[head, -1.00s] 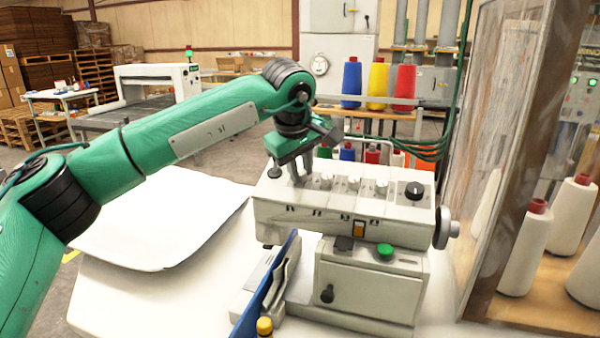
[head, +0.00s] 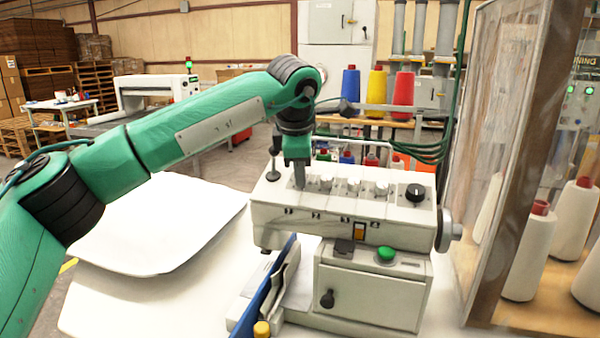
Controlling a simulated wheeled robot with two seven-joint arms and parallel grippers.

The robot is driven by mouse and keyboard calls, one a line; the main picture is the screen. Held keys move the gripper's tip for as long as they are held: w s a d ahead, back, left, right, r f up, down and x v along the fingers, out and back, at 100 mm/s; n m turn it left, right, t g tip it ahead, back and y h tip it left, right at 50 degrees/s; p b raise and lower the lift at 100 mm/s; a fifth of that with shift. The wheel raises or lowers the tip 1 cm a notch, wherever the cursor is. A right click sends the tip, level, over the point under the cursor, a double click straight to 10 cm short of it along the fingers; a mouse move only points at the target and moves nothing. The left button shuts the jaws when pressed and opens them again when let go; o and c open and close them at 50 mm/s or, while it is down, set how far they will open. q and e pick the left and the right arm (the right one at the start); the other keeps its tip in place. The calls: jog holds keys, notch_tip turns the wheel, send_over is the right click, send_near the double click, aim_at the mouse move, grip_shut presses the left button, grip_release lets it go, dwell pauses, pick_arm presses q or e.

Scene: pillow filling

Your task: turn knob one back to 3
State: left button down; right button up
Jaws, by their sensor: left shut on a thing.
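The white sewing machine (head: 342,224) stands on the white table with a row of small metal knobs along its top. My left gripper (head: 299,184) points down over the left end of that row and is shut on the leftmost knob, knob one, which is mostly hidden by the fingers. The other small knobs, such as the second knob (head: 326,183), stand uncovered to the right. A larger black dial (head: 415,192) sits at the right end of the top. The number on knob one cannot be read. My right gripper is not in view.
A green button (head: 386,254) and a black lever sit on the machine's front. A handwheel (head: 446,230) sticks out at its right. White fabric (head: 160,225) lies to the left. A clear framed panel (head: 505,150) and white thread cones (head: 527,252) stand at the right.

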pick_arm(q)
jog(key=shift+r+n, duration=0.15)
jog(key=shift+n, duration=0.95)
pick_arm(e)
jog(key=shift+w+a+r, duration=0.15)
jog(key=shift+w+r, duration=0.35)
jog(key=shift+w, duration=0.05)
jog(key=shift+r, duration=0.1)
pick_arm(q)
jog(key=c, duration=1.3)
grip_release()
jog(key=shift+o, duration=0.2)
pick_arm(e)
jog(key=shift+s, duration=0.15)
